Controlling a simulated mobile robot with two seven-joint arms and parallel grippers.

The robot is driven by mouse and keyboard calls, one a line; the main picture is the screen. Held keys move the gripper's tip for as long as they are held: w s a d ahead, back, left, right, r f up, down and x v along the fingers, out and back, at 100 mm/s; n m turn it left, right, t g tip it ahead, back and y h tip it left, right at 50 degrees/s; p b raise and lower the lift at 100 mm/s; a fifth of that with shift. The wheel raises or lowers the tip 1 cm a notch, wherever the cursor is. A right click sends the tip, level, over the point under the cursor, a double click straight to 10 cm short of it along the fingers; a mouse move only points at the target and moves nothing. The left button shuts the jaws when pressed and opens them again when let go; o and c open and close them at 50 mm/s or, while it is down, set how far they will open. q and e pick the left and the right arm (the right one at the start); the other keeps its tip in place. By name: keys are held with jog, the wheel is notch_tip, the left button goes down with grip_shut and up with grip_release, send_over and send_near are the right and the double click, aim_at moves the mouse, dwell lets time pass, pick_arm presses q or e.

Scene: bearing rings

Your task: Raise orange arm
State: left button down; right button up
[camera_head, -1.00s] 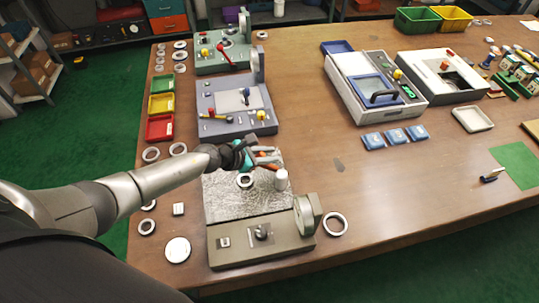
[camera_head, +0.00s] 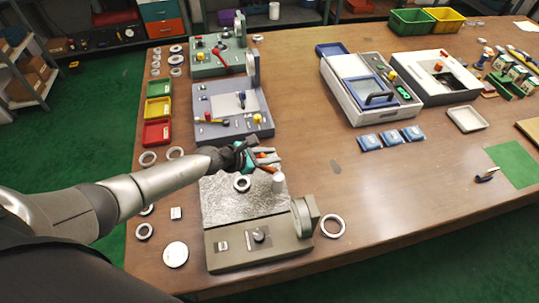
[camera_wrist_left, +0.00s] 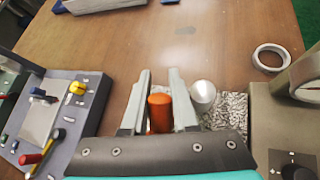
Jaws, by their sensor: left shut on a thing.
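The orange arm (camera_head: 262,155) belongs to the grey-brown machine (camera_head: 270,252) at the table's near side. In the left wrist view its rounded orange end (camera_wrist_left: 160,112) stands between my two fingers. My left gripper (camera_head: 268,161) is shut on it, above the far edge of the machine's rough silvery plate. The wrist view shows the gripper (camera_wrist_left: 160,98) with a finger on each side of the orange end. The lower part of the orange arm is hidden by the gripper. My right gripper is not in view.
A white cylinder (camera_head: 278,182) stands close to the fingers, and a metal ring (camera_head: 242,183) lies on the plate. A blue-grey machine (camera_head: 228,128) stands just behind. A loose ring (camera_head: 332,226) lies at the right. The table's middle (camera_head: 380,190) is clear.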

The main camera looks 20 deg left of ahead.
pick_arm(q)
jog(key=shift+s+d+f, duration=0.3)
jog(key=shift+d, duration=0.05)
jog(key=c, duration=1)
grip_release()
jog(key=o, duration=0.3)
jog(key=shift+w+a, duration=0.1)
jog(key=shift+w, duration=0.1)
jog(key=shift+r, duration=0.1)
jog(key=shift+a, duration=0.1)
jog(key=shift+s+a+r, duration=0.2)
jog(key=shift+a+r, duration=0.05)
jog(key=shift+r, duration=0.05)
jog(key=p+v, duration=0.2)
jog(key=v, duration=0.5)
jog(key=shift+s+r+p, duration=0.1)
jog(key=shift+s+p, duration=0.05)
jog(key=shift+p, duration=0.15)
jog(key=v, duration=0.7)
